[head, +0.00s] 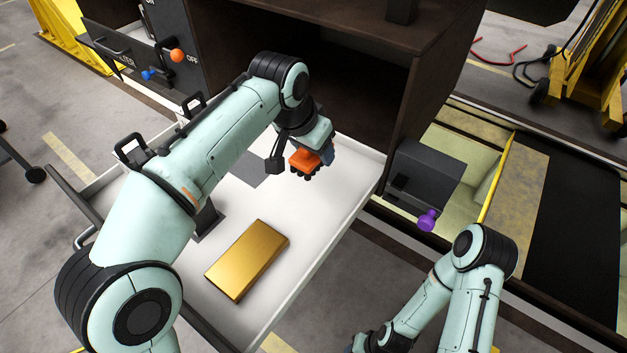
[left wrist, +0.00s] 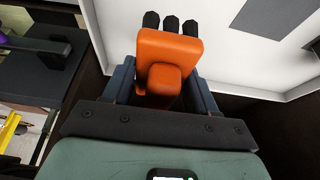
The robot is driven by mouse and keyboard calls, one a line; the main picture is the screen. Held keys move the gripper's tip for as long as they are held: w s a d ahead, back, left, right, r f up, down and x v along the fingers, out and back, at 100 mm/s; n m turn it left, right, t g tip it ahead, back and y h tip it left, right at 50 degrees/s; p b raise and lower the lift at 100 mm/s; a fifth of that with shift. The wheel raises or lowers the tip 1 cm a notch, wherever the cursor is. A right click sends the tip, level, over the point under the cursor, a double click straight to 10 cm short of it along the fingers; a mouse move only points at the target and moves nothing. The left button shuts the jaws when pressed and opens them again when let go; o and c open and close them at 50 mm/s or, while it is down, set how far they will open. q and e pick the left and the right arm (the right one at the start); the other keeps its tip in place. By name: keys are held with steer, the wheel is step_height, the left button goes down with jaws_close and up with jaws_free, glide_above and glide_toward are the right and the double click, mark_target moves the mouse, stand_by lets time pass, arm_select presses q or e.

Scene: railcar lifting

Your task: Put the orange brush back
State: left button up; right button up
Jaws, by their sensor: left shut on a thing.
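The orange brush (head: 304,161) has an orange block body and black bristle tufts. My left gripper (head: 322,156) is shut on it and holds it over the right inner part of the white open drawer (head: 312,208). The brush also shows in the left wrist view (left wrist: 170,62), between the two fingers, its black tufts pointing to the top of the picture. I cannot tell whether the tufts touch the drawer floor. My right arm shows at the lower right of the head view; its gripper is mostly cut off at the bottom edge, so its jaws cannot be read.
A gold block (head: 247,258) lies in the drawer's front part. A grey patch (head: 247,168) is on the drawer floor. A dark cabinet (head: 425,75) stands behind. A grey box with a purple knob (head: 427,220) stands to the right. The drawer floor between brush and gold block is clear.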

mark_target(317, 185)
arm_select(q)
steer(key=f, duration=0.2)
steer(key=s+f, duration=0.1)
steer(key=shift+f+b, duration=0.35)
steer(key=shift+w+f, duration=0.5)
steer(key=shift+f, duration=0.4)
steer(key=f+b, duration=0.1)
steer(key=f, duration=0.2)
steer(key=shift+s+f, duration=0.15)
steer(key=shift+s, duration=0.05)
arm_select(e)
steer(key=s+f, duration=0.2)
steer(key=f, duration=0.1)
steer(key=shift+s, duration=0.4)
arm_select(q)
steer(key=shift+w, duration=0.1)
steer(key=shift+f, duration=0.15)
steer(key=o, duration=1)
arm_select(e)
steer(key=shift+f, duration=0.1)
